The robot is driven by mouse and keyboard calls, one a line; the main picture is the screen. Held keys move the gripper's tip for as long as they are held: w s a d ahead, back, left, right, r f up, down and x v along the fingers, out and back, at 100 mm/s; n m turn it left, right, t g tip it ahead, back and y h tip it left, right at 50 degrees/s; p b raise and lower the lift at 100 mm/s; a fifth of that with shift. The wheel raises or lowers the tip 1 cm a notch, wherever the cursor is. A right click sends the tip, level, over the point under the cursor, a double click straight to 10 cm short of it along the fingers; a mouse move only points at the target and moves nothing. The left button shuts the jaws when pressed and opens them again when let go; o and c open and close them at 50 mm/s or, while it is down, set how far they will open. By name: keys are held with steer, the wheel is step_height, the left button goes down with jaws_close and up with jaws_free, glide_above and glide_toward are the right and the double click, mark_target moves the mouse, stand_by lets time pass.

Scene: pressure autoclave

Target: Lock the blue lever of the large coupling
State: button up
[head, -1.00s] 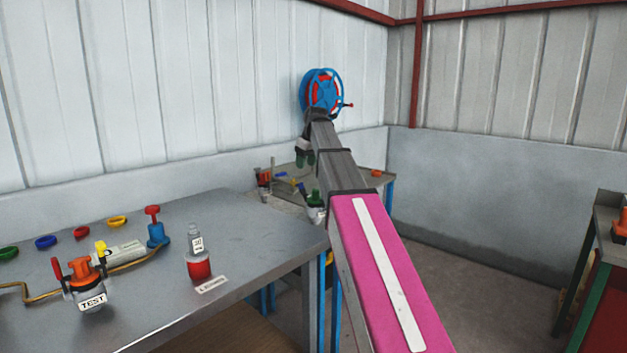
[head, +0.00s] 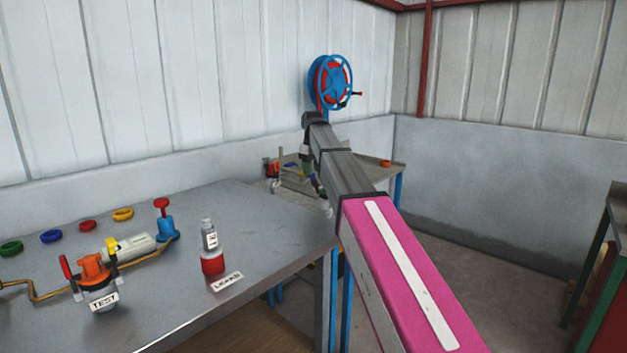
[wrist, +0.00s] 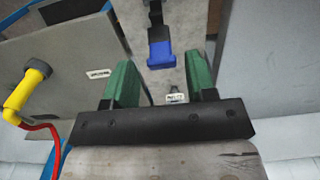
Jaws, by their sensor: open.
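In the wrist view a blue lever (wrist: 160,52) on a dark bar lies just beyond and between the fingertips of my gripper (wrist: 162,72). The green fingers are apart, and I see nothing held between them. They do not appear to touch the lever. In the head view my gripper (head: 308,166) hangs over the far grey bench, partly hidden by my arm. The lever and the coupling's body cannot be made out there behind the arm.
A yellow handle with a red hose (wrist: 27,88) stands left in the wrist view. The near table (head: 270,235) holds a TEST coupling (head: 97,277), a red-based bottle (head: 211,255) and coloured rings. A blue reel (head: 331,82) hangs on the wall.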

mark_target(313, 180)
steer(key=shift+f, duration=2.2)
jaws_close()
